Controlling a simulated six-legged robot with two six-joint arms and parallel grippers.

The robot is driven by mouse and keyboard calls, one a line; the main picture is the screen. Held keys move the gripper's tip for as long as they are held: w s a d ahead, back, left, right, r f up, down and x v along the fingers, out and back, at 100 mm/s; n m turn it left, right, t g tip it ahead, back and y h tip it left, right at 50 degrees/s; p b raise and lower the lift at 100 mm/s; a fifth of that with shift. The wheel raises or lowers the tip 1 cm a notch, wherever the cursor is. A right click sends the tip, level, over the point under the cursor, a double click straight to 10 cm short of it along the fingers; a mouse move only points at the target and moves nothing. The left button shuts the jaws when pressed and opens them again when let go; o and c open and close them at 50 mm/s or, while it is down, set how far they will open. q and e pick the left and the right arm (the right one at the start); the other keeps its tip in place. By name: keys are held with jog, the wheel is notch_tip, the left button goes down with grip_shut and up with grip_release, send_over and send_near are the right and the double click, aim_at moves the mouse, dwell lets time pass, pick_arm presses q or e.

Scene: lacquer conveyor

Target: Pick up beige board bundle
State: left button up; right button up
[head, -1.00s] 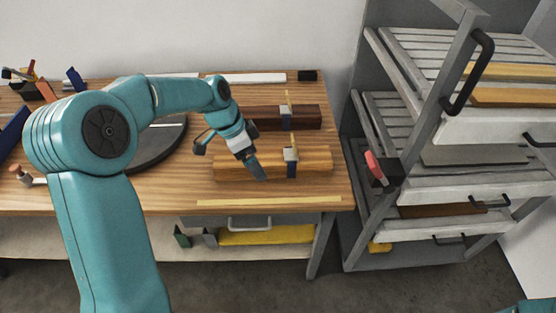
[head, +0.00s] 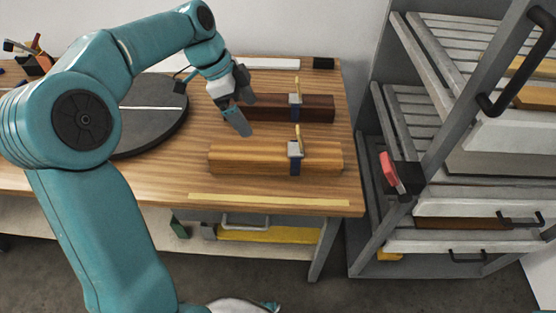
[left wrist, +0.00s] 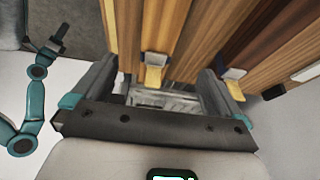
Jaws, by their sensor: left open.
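The beige board bundle (head: 232,158) lies on the wooden workbench in the head view, with a dark blue and grey clamp (head: 295,153) around its right part. My left gripper (head: 242,106) is open and empty, pointing down, and appears above the left end of the dark bundle, behind the beige one. In the left wrist view the beige bundle (left wrist: 150,25) and its clamp show between the open fingers of the left gripper (left wrist: 157,72), apart from them. A teal arm with a dark tip (left wrist: 59,38), probably my right gripper, shows small at the left there; its jaws are unclear.
A dark brown bundle (head: 320,108) with its own clamp lies parallel behind the beige one. A dark round turntable (head: 150,115) is at the left. A grey slatted rack (head: 403,120) stands right of the bench. A thin yellow strip (head: 265,200) lies along the front edge.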

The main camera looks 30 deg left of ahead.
aim_at(273, 150)
pick_arm(q)
jog(key=b+x, duration=0.1)
jog(key=x, duration=1.1)
jog(key=shift+a+f, duration=0.1)
jog(key=shift+f, duration=0.1)
jog(key=shift+d+f, duration=0.25)
jog(key=shift+f, duration=0.05)
jog(key=x, duration=0.4)
jog(key=shift+w+d+f, duration=0.1)
jog(key=shift+w, duration=0.05)
jog(key=c, duration=1.8)
jog(key=shift+c, duration=0.2)
